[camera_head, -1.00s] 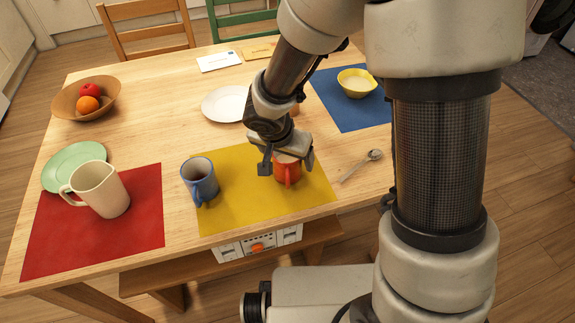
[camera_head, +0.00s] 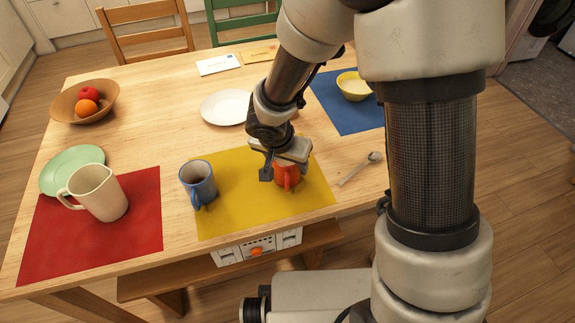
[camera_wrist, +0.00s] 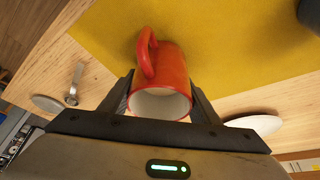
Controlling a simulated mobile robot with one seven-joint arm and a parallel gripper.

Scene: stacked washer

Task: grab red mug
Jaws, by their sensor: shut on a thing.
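The red mug (camera_head: 287,176) stands on the yellow placemat (camera_head: 235,217), toward its right side. My gripper (camera_head: 283,166) is over the mug from above and partly hides it. In the wrist view the red mug (camera_wrist: 172,75) lies between the two dark fingers of my gripper (camera_wrist: 160,98), one finger on each side of its wall. The fingers are shut on the mug. Its handle and pale inside show in the wrist view. I cannot tell any lift off the placemat.
A blue mug (camera_head: 198,184) stands on the same placemat, left of my gripper. A spoon (camera_head: 360,168) lies to the right and a white plate (camera_head: 226,107) behind. A cream pitcher (camera_head: 98,193) stands on the red placemat (camera_head: 140,235). A yellow bowl (camera_head: 353,86) is at the back right.

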